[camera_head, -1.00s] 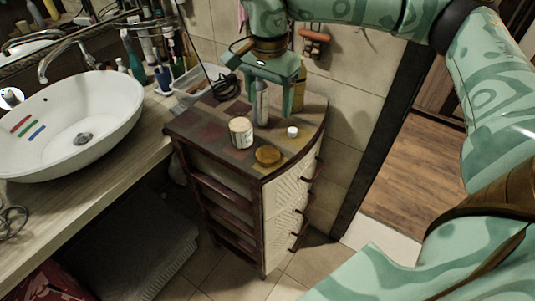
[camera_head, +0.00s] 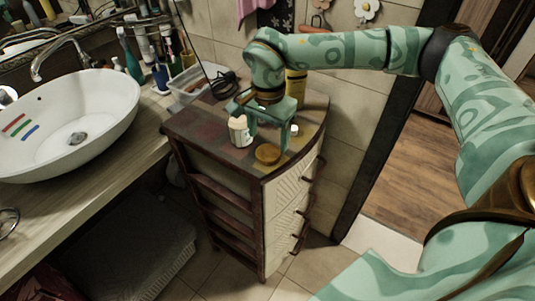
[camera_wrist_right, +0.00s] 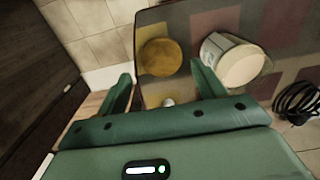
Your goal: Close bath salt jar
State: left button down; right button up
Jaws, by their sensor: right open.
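The bath salt jar (camera_head: 239,131), a pale round jar with a label, stands on the small cabinet top; in the wrist view it (camera_wrist_right: 232,62) shows a whitish top. A round amber-brown disc, seemingly its lid (camera_head: 267,154), lies flat apart from it, nearer the cabinet's front edge. The lid also shows in the wrist view (camera_wrist_right: 160,57), ahead of the gap between my fingers. My right gripper (camera_head: 268,134) is open and empty, low over the cabinet top behind the lid, one finger close beside the jar. Whether that finger touches the jar is unclear. My left gripper is out of view.
A small white cap (camera_head: 294,129) stands near the right finger. A yellow bottle (camera_head: 296,86) stands at the back of the cabinet (camera_head: 196,128). A coiled black cable (camera_head: 222,84) lies at the back left. The sink (camera_head: 60,125) is on the left counter.

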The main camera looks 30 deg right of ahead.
aim_at(268, 152)
jog(key=shift+f, duration=0.1)
jog(key=f, duration=0.2)
jog(key=f+b, duration=0.1)
jog(key=f, duration=0.2)
jog(key=shift+w+d+f+b, duration=0.1)
jog(key=shift+w+d+b, duration=0.1)
jog(key=shift+b, duration=0.1)
jog(key=c, duration=0.8)
